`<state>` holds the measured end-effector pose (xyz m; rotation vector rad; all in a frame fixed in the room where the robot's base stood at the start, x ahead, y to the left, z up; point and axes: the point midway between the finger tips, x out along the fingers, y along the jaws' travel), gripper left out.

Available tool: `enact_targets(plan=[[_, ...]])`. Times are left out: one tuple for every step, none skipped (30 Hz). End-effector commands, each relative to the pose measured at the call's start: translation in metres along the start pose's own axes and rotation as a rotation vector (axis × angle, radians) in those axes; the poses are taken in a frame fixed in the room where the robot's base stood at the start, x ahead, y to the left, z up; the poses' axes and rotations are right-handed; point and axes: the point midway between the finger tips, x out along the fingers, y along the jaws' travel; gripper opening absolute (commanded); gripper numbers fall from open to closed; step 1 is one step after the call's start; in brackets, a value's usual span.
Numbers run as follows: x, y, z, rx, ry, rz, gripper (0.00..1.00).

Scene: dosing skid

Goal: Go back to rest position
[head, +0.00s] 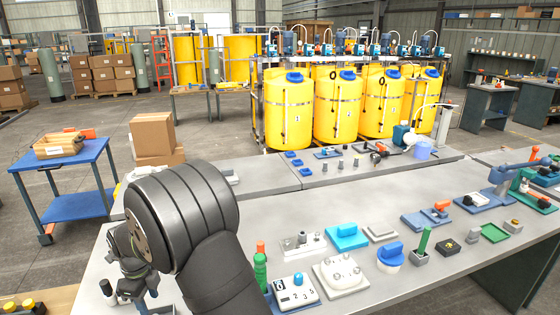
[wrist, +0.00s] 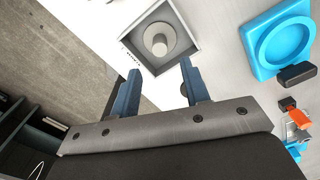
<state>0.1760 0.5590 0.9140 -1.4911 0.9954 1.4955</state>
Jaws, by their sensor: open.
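My gripper (wrist: 160,67) is open and empty in the wrist view, its two blue-grey fingers spread apart. Past the fingertips is a square grey holder (wrist: 135,37) with a pale round knob (wrist: 158,40) in its middle; I cannot tell the height between them. In the head view my thick dark arm reaches over the left part of the grey bench (head: 365,200).
A blue round-dished block (wrist: 285,42) lies right of the holder in the wrist view. In the head view, a numbered white box (head: 295,291), a green-handled part (head: 260,270) and a white block (head: 340,275) stand right of my arm. A blue cart (head: 65,165) stands left.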

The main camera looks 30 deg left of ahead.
Motion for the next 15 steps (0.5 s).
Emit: enact_targets(plan=[[0.012,0.001,-0.001,0.0,0.003,0.003,0.42],[0.018,0.001,-0.001,0.0,0.003,0.003,0.42],[0.026,0.001,-0.001,0.0,0.003,0.003,0.42],[0.032,0.001,-0.001,0.0,0.003,0.003,0.42],[0.038,0.001,-0.001,0.0,0.003,0.003,0.42],[0.046,0.001,-0.001,0.0,0.003,0.003,0.42],[0.052,0.001,-0.001,0.0,0.003,0.003,0.42],[0.058,0.001,-0.001,0.0,0.003,0.003,0.42],[0.066,0.001,-0.001,0.0,0.003,0.003,0.42],[0.072,0.001,-0.001,0.0,0.003,0.003,0.42],[0.077,0.001,-0.001,-0.001,0.002,0.003,0.42],[0.085,0.001,-0.001,0.0,0.003,0.003,0.42],[0.086,0.001,0.0,-0.001,0.0,0.002,0.42],[0.075,0.0,0.001,0.0,-0.004,-0.002,0.42],[0.068,-0.001,0.001,0.0,-0.005,-0.003,0.42]])
